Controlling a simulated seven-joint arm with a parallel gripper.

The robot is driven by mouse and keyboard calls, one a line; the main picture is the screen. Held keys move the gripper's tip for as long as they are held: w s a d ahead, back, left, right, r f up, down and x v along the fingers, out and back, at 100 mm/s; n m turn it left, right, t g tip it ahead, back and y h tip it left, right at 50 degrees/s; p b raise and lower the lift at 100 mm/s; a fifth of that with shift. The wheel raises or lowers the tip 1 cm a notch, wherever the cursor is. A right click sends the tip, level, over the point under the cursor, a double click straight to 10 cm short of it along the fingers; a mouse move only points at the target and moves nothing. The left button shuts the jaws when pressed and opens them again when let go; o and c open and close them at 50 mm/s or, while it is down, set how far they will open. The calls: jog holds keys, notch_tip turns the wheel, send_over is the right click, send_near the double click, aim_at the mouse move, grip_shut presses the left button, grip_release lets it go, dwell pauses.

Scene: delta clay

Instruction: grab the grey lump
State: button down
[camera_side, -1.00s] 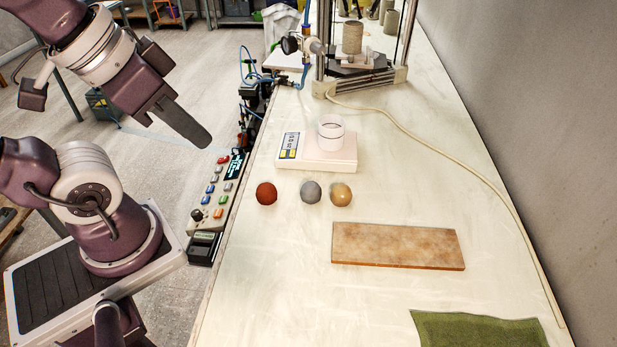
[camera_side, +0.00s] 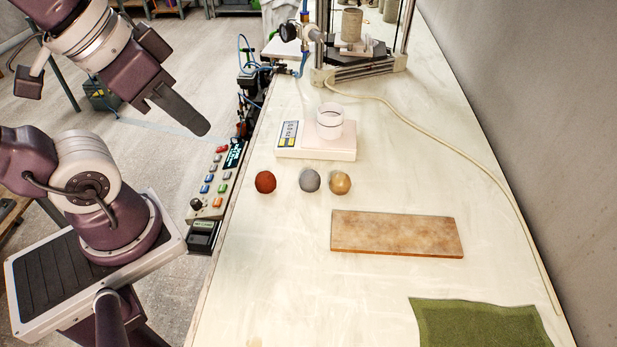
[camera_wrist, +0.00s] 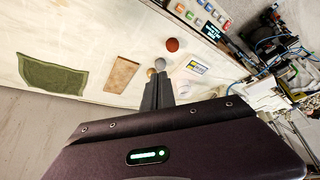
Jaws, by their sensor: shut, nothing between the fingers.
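The grey lump (camera_side: 309,180) is a small round ball on the pale bench. It sits between a red-brown ball (camera_side: 265,182) on its left and a tan ball (camera_side: 340,183) close on its right. In the wrist view the grey lump (camera_wrist: 160,64) shows just beyond my fingertips. My gripper (camera_side: 203,128) is up at the left, outside the bench's left edge and well away from the lump. Its fingers are together and empty; they also show in the wrist view (camera_wrist: 158,80).
A brown board (camera_side: 396,234) and a green cloth (camera_side: 480,322) lie in front. A button panel (camera_side: 217,182) lines the left edge. A pale hose (camera_side: 470,160) runs along the right.

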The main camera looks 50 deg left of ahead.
dwell(0.3)
jog(key=c, duration=0.7)
grip_release()
